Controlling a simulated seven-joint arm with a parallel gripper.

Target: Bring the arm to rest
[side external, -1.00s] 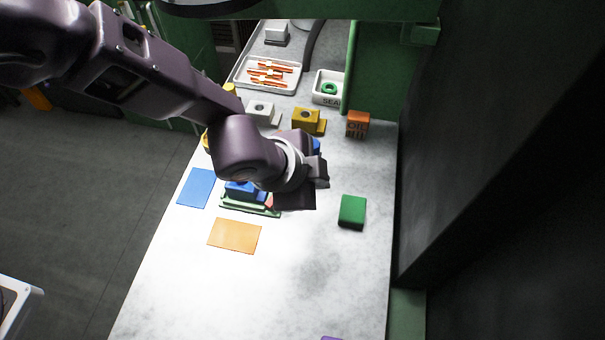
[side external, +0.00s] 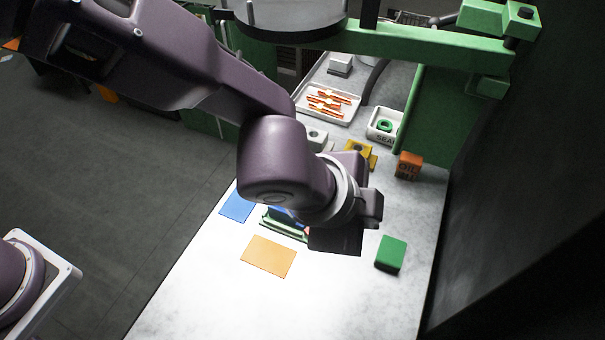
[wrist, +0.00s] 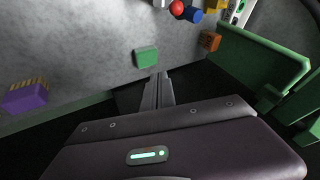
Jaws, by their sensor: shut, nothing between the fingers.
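My arm reaches in from the upper left in the side view and hangs over the pale worktop (side external: 330,295). Its purple wrist and dark gripper body are above the middle of the worktop, and the fingers are hard to make out there. In the wrist view my gripper (wrist: 159,77) has its two grey fingers together with nothing between them. A green block (side external: 391,253) lies on the worktop to the right of the gripper body. It also shows just beyond the fingertips in the wrist view (wrist: 146,57), apparently apart from them.
An orange mat (side external: 269,256), a blue mat (side external: 237,207) and a green tray (side external: 284,227), partly hidden, lie near my arm. A yellow block (side external: 357,152), an orange lettered block (side external: 408,166) and a white bin (side external: 384,126) stand farther back. A green frame (side external: 440,110) borders the right.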

